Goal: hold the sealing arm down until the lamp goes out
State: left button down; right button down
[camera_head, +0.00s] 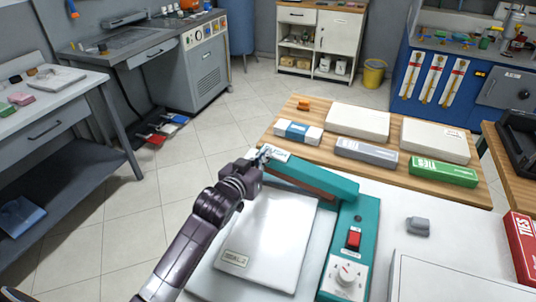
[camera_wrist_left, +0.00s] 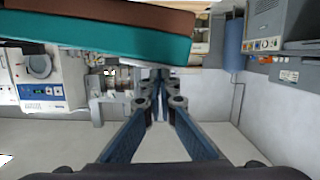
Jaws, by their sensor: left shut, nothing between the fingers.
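The teal sealer (camera_head: 345,225) stands on the white table. Its sealing arm (camera_head: 320,180) reaches left from the hinge end, a brown strip showing along its lower edge. A white bag (camera_head: 268,240) with a small label lies in front of the arm. My left gripper (camera_head: 264,154) is shut and empty at the arm's free left end, by a white label; contact is unclear. The left wrist view shows its closed fingers (camera_wrist_left: 160,82) below the teal arm (camera_wrist_left: 100,40). A red switch (camera_head: 354,238) and a dial (camera_head: 346,273) sit on the sealer; I cannot make out a lit lamp.
A wooden board (camera_head: 378,160) behind the sealer holds several boxes, including a green one (camera_head: 443,171). A grey block (camera_head: 418,226) and a red box (camera_head: 523,245) are to the right. Tiled floor (camera_head: 180,190) is open at left.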

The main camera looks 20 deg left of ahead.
pick_arm(q)
jog(key=v, duration=0.7)
jog(key=shift+r+b, duration=0.15)
jog(key=shift+b, duration=0.2)
